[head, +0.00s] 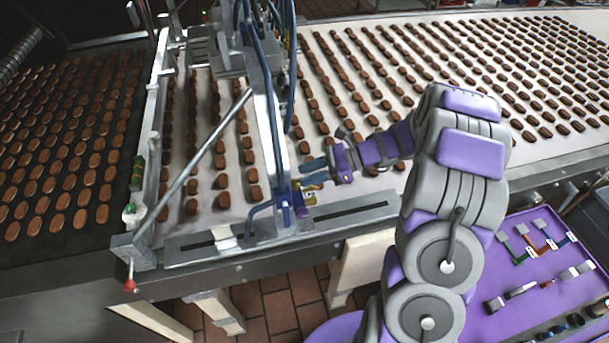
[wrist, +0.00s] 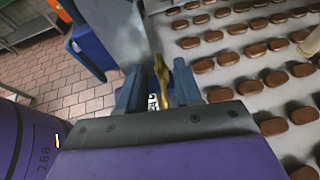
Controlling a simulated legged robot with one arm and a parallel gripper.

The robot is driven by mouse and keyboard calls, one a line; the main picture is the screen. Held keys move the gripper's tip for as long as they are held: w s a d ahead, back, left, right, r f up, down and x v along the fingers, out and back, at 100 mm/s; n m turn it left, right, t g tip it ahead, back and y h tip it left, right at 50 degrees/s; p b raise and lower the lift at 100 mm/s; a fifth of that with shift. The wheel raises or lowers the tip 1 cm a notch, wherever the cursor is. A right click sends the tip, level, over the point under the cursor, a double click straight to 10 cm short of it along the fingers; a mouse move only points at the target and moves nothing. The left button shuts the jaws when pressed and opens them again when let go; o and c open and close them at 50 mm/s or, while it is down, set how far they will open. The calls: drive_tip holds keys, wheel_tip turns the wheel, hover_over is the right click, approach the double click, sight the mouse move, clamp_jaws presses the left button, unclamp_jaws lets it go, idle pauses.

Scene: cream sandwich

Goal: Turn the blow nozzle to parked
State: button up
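The blow nozzle appears to be the small brass-yellow piece (head: 308,198) on the blue upright beside the conveyor. In the wrist view a brass lever-like piece (wrist: 163,76) stands between my two blue-grey fingers, closer to the right one. My gripper (head: 308,176) reaches in from the right at the upright; it also shows in the wrist view (wrist: 157,88). Its fingers are apart, with a gap on the left of the brass piece where a black-and-white tag (wrist: 153,102) shows. The lower part of the brass piece is hidden by my gripper.
A blue upright frame with hoses (head: 272,120) stands at my gripper's left. Rows of biscuits cover the white belt (head: 340,120) and the dark belt (head: 60,225). A slotted metal rail (head: 350,212) runs below. A purple tray (head: 535,285) with tools lies at the lower right.

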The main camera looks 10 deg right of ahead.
drive_tip(key=shift+x, duration=0.85)
drive_tip(key=shift+c, duration=0.2)
clamp_jaws()
